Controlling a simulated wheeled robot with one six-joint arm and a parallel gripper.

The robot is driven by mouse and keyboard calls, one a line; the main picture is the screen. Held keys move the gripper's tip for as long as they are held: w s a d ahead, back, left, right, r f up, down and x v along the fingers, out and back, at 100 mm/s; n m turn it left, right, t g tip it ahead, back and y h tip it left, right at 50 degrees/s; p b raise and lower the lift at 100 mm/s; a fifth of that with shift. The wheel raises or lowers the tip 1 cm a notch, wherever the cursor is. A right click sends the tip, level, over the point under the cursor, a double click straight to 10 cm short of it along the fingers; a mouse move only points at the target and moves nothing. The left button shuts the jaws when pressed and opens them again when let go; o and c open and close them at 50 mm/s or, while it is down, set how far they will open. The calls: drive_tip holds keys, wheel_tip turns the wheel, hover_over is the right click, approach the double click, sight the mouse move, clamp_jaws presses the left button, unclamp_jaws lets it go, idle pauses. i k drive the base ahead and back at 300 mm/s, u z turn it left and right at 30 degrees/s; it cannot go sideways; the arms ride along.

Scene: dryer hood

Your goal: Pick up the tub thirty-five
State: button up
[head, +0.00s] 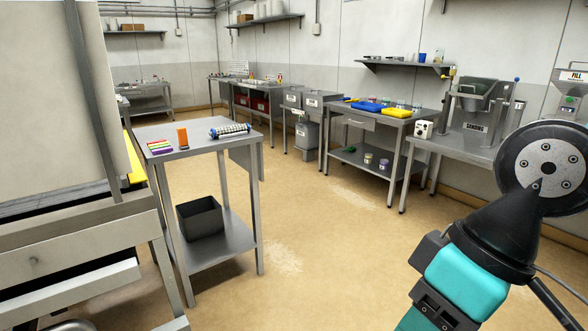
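Two small tubs stand on the lower shelf of the steel table at the back right: a pale one (368,158) and a purplish one (383,164) beside it. Several more small tubs (400,105) stand on that table's top, near the blue and yellow trays. All are too small for me to read a number, so I cannot tell which is tub thirty-five. Part of my arm shows at the lower right, well in front of that table. My gripper's fingers are not in view.
A near steel table (185,145) at left carries an orange item (182,137) and a striped roll (230,130), with a dark bin (200,217) on its shelf. A large bench (60,235) stands at far left. The floor (325,235) between is clear.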

sight(368, 157)
drive_tip(key=u, duration=0.1)
drive_tip(key=i, duration=2.3)
drive_tip(key=z, duration=0.45)
drive_tip(key=i, duration=2.3)
drive_tip(key=z, duration=0.6)
drive_tip(key=i, duration=0.5)
